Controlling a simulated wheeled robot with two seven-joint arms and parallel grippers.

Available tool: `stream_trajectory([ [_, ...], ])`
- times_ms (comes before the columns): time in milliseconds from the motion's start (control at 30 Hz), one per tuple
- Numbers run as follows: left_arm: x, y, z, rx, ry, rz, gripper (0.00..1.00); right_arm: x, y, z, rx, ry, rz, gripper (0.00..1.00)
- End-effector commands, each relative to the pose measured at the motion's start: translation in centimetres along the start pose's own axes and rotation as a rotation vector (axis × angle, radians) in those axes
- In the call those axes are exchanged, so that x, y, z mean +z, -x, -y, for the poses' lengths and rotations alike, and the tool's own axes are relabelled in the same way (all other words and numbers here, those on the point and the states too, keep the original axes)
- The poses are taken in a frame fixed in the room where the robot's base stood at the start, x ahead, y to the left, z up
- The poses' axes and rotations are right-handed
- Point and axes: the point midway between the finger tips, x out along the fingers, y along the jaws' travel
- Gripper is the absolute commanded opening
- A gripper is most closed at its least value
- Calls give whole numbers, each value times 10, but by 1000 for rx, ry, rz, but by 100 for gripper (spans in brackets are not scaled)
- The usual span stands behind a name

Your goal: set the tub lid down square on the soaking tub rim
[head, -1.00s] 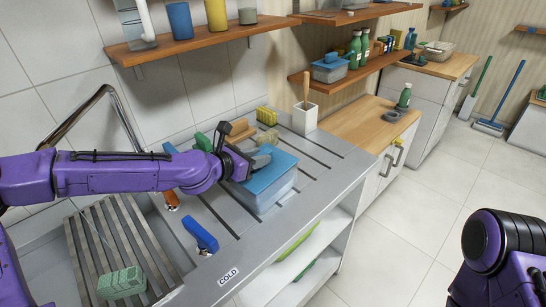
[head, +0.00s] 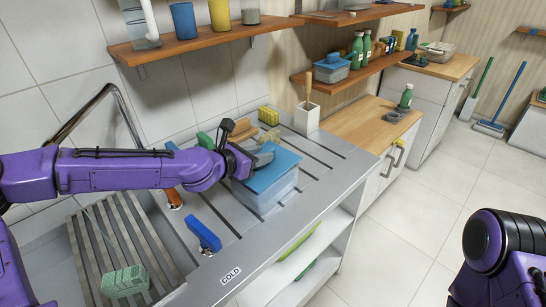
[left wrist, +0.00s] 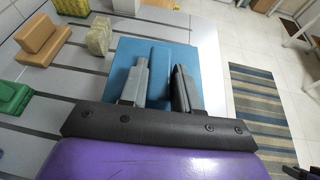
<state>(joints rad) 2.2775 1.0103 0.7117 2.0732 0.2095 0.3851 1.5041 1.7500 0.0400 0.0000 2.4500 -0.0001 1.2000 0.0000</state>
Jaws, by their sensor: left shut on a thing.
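The blue tub lid (head: 277,172) is at the soaking tub (head: 264,201), a pale see-through box on the grey drainboard. My left gripper (head: 262,158) is shut on the lid's raised handle, which shows between the fingers in the left wrist view (left wrist: 160,76). The lid lies over the tub, turned slightly against it and offset to the right, and part of the tub's left side shows past it. I cannot tell whether the lid touches the rim.
A blue-handled tool (head: 204,235) lies left of the tub, and an orange one (head: 173,198) further left. A white holder (head: 307,118) stands at the back right. Wooden shelves (head: 205,45) hang above.

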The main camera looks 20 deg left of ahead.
Motion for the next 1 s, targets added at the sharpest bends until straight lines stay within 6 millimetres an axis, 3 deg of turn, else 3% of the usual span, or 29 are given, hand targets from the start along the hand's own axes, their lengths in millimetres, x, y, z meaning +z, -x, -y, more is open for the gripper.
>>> stream_trajectory([
  [1000, -5, 2, -5, 5, 11, -6, 0, 1, -2, 0, 0, 0, 0, 43],
])
